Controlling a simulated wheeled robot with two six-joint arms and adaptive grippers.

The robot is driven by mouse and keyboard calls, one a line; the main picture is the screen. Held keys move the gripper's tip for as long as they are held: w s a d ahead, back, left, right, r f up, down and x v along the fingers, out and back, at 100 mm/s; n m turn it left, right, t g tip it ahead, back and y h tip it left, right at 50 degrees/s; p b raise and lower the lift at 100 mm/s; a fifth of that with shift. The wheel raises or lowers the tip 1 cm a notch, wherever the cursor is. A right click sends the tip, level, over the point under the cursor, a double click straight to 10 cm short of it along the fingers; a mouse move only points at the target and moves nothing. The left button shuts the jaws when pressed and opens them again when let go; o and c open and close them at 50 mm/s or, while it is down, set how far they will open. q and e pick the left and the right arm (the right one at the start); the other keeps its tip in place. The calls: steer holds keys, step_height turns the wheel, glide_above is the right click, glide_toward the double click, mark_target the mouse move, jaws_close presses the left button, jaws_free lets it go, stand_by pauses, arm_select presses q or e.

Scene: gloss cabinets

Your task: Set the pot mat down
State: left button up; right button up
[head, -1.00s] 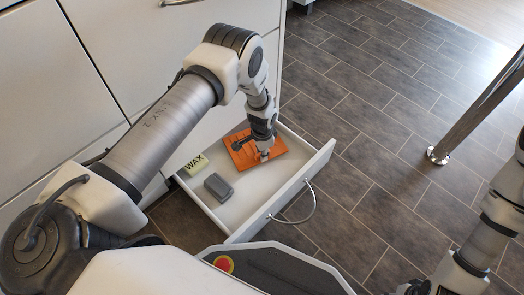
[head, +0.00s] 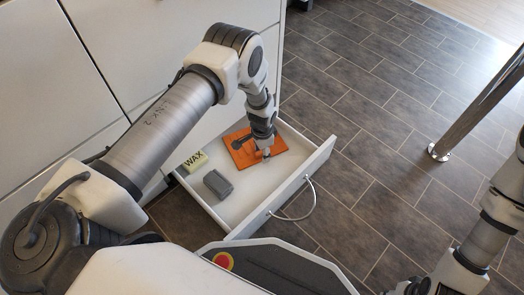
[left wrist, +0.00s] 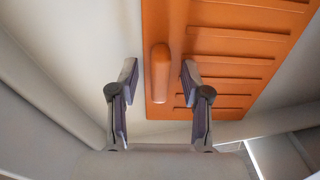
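The orange pot mat (head: 240,155) lies in the open drawer at its inner end, grooved side up. It fills the upper right of the left wrist view (left wrist: 225,45), with a raised orange grip (left wrist: 160,72) along one side. My left gripper (head: 265,154) is over the mat's near side. In the left wrist view its two fingers (left wrist: 158,85) are open, one on each side of the raised grip, with a gap on both sides. My right gripper (head: 405,287) is only partly in view at the bottom edge, and its fingers cannot be made out.
A metal post (head: 462,120) stands on the tiled floor at right. Floor between is clear.

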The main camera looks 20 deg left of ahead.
arm_select(q)
step_height(320, 180, up, 12)
stand_by(0.6)
stand_by(0.5)
steer(key=s+r+n+p, duration=0.2)
steer(key=s+r+p, duration=0.15)
steer(key=s, duration=0.75)
steer(key=s+r+n+g+p, duration=0.1)
steer(key=s+r+n+p, duration=0.3)
steer(key=s, duration=0.7)
steer(key=s+n+p, duration=0.1)
steer(key=s+p, duration=0.4)
steer(key=s, duration=0.6)
step_height(320, 180, up, 38)
steer(key=w+n+p, duration=0.1)
steer(key=w+p, duration=0.1)
steer(key=p, duration=3.5)
steer(key=shift+w+a+t, duration=0.25)
steer(key=shift+w+t, duration=0.05)
steer(key=shift+t, duration=0.1)
